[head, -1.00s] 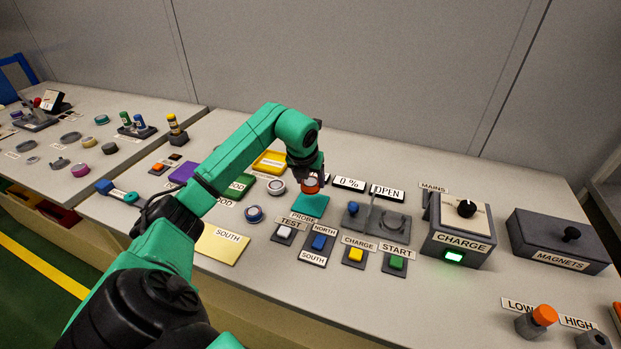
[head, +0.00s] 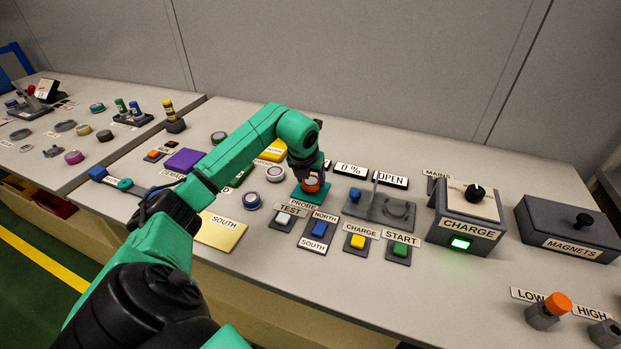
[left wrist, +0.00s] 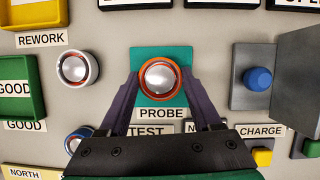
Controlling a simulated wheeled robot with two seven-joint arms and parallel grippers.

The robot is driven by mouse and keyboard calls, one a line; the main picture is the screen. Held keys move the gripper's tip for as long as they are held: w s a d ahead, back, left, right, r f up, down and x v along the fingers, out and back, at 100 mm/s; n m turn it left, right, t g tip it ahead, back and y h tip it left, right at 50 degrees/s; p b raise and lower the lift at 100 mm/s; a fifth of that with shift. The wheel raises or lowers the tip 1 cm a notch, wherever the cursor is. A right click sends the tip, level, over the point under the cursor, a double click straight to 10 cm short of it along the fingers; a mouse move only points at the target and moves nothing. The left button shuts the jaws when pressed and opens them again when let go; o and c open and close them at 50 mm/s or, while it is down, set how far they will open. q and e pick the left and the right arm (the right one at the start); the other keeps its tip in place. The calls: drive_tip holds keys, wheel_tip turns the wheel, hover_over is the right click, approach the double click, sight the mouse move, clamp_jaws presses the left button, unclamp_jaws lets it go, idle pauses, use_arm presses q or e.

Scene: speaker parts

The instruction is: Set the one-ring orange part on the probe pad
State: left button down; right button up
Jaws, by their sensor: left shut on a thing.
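The orange part (head: 312,186), a short orange ring with a shiny silver dome, is between the fingers of my left gripper (head: 311,179). In the left wrist view the orange part (left wrist: 161,79) is over the teal probe pad (left wrist: 148,54), and the two dark fingers of my left gripper (left wrist: 161,84) close on its sides. The probe pad (head: 299,198) shows around the part in the head view, behind the PROBE label. The part looks level and at or just above the pad; I cannot tell whether it touches. Its ring marking cannot be made out. My right gripper is out of view.
A silver-domed pale ring part (head: 276,174) and a blue ring part (head: 252,201) stand left of the pad. The white TEST button (head: 282,219) and blue button (head: 319,225) are in front. A grey fixture with an upright plate (head: 378,207) stands close on the right.

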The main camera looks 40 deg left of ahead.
use_arm(q)
drive_tip(key=shift+f, duration=0.25)
unclamp_jaws()
drive_tip(key=v, duration=1.4)
drive_tip(key=shift+s+r+b, duration=0.15)
drive_tip(key=shift+r+b, duration=0.1)
drive_tip(key=shift+b, duration=0.15)
drive_tip(key=shift+d+r, duration=0.1)
